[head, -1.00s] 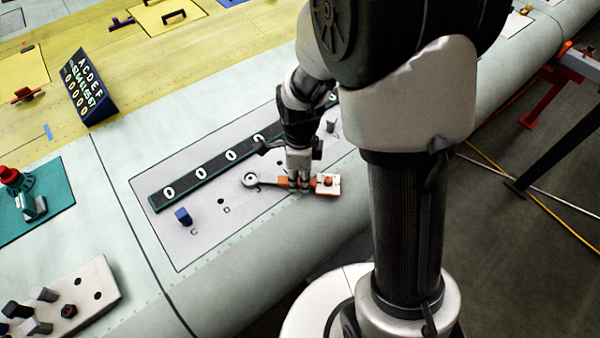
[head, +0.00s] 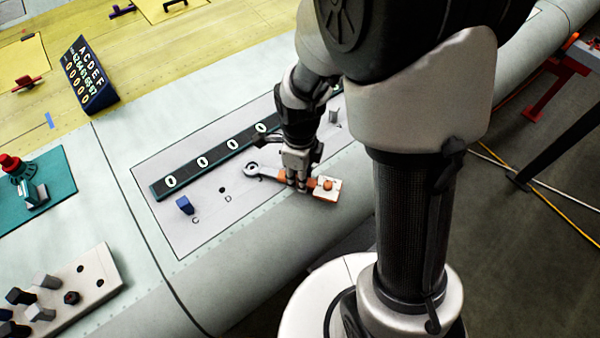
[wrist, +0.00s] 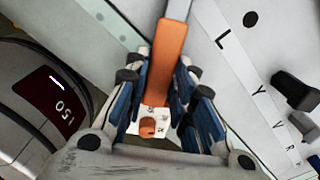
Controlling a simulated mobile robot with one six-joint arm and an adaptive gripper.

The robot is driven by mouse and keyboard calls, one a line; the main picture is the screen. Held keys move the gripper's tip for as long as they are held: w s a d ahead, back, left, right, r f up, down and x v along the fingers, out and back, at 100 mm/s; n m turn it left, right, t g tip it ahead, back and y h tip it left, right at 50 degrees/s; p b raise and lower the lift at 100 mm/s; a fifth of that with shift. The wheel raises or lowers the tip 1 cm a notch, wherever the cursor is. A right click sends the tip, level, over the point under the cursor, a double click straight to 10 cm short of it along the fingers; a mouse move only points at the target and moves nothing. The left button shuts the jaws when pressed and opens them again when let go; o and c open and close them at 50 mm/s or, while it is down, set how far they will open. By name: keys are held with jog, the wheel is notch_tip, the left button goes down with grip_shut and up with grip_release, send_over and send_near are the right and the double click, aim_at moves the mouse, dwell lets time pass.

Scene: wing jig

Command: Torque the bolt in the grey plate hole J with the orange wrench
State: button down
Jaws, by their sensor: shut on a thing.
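My gripper (head: 297,182) is shut on the orange handle of the wrench (head: 283,175), low over the grey plate (head: 205,225). The wrench's grey ring end (head: 251,169) points left and lies at the plate, right of the hole (head: 222,190) marked D. Whether a bolt sits inside the ring is too small to tell. A white piece with an orange knob (head: 327,186) is at the handle's other end. The wrist view shows the orange handle (wrist: 167,60) between the fingers and the knob (wrist: 148,126) below. The letter J cannot be read in any view.
A blue block (head: 184,205) stands on the plate near C. A dark strip with white ovals (head: 210,163) runs along the plate. A white block with several bolts (head: 60,300) and a teal mat (head: 60,182) lie left. My arm hides the plate's right part.

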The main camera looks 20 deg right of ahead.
aim_at(291, 198)
jog(key=shift+s+a+m, duration=0.85)
jog(key=shift+s+m, duration=0.15)
jog(key=shift+m, duration=0.2)
jog(key=shift+s+a+m, duration=0.65)
jog(key=shift+a+m, duration=0.15)
jog(key=shift+m, duration=0.1)
jog(key=shift+r, duration=0.1)
